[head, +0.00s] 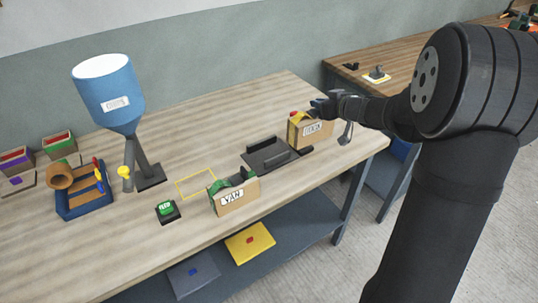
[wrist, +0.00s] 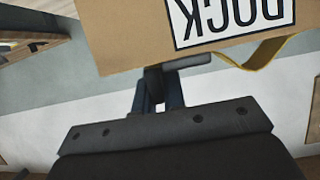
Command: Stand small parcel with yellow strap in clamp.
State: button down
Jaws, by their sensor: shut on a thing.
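The small cardboard parcel (head: 311,133) with a yellow strap and a DOCK label is near the right end of the table. My gripper (head: 320,105) is shut on its upper part, from the right. I cannot tell whether its base touches the table. In the wrist view the parcel (wrist: 125,38) fills the top, its label upside down, with the yellow strap (wrist: 258,54) looping off its edge. The gripper's fingers (wrist: 160,88) reach to the parcel; their tips are mostly hidden. The black clamp (head: 272,158), with two upright jaws on a flat base, stands empty just left of the parcel.
Another parcel (head: 235,196) with a green strap and VAN label stands at the front edge. A green button (head: 166,209), yellow outline (head: 197,183), blue hopper (head: 110,98) and blue tray (head: 85,204) lie further left. Bare tabletop lies behind the clamp.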

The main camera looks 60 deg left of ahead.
aim_at(296, 129)
jog(key=shift+s+a+r, duration=0.15)
jog(key=shift+s+a, duration=0.15)
jog(key=shift+s, duration=0.3)
jog(key=shift+s+a+r, duration=0.15)
jog(key=shift+s+a, duration=0.1)
jog(key=shift+s, duration=0.35)
jog(key=s+a+f, duration=0.6)
jog(key=a+f, duration=0.3)
jog(key=f, duration=0.1)
jog(key=shift+s+a+f, duration=0.15)
jog(key=shift+s+f, duration=0.15)
jog(key=shift+f, duration=0.1)
jog(key=shift+f, duration=0.1)
jog(key=c, duration=1.5)
grip_release()
jog(key=shift+f, duration=0.1)
jog(key=v, duration=1.2)
jog(key=shift+w, duration=0.15)
jog(key=shift+o, duration=0.5)
